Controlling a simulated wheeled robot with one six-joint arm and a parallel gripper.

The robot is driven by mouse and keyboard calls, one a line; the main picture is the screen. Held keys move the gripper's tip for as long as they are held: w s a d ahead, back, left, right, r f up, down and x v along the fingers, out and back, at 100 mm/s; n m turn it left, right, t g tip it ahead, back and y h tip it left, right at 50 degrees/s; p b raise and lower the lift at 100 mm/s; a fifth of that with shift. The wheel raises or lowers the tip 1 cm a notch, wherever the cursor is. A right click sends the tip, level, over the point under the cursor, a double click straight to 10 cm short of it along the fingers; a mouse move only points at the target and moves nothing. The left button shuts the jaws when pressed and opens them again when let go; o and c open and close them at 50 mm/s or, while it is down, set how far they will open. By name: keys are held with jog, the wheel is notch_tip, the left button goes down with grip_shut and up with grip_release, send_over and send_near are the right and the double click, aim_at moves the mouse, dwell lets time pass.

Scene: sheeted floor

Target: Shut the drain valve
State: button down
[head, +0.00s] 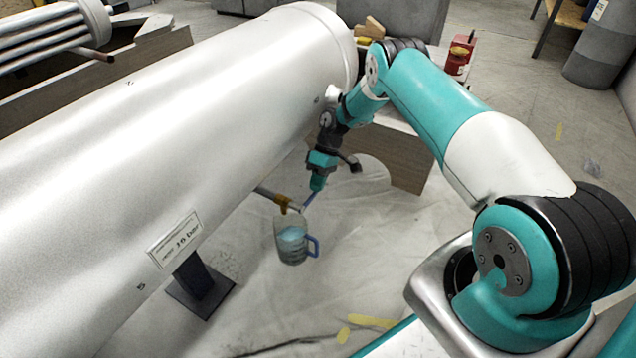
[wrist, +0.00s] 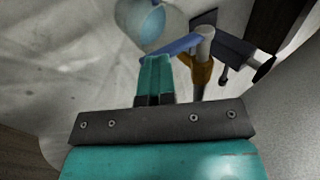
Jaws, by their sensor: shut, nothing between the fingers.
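The drain valve (head: 284,201) is a brass body on a thin pipe coming out from under the big silver tank; it also shows in the wrist view (wrist: 202,72). Its blue lever (wrist: 172,46) sticks out to the left in the wrist view, roughly crosswise to the pipe. In the head view the lever (head: 308,202) points up right towards my gripper. My gripper (head: 316,189) is shut and empty, its teal fingertips (wrist: 157,58) right beside the lever; I cannot tell whether they touch it.
A clear jug (head: 290,240) with bluish water and a blue handle is below the valve. The silver tank (head: 180,130) fills the left, with a dark support foot (head: 200,288) under it. A wooden-sided bench (head: 400,158) stands behind my gripper.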

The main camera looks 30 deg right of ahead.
jog(key=shift+f, duration=0.3)
notch_tip(320, 180, up, 21)
jog(key=p, duration=0.8)
jog(key=shift+f, duration=0.2)
jog(key=s+a+r+t+h, duration=0.1)
jog(key=s+a+r, duration=0.4)
jog(key=r, duration=0.5)
jog(key=s+a+r, duration=0.4)
jog(key=a+r, duration=0.4)
jog(key=r, duration=0.1)
jog(key=s+a+r+n+t, duration=0.15)
jog(key=s+r, duration=0.25)
jog(key=s, duration=0.7)
jog(key=s+a+r+m+t, duration=0.1)
jog(key=s+a+r, duration=0.2)
jog(key=s, duration=0.8)
notch_tip(320, 180, up, 35)
jog(key=p, duration=3.5)
jog(key=shift+s, duration=0.2)
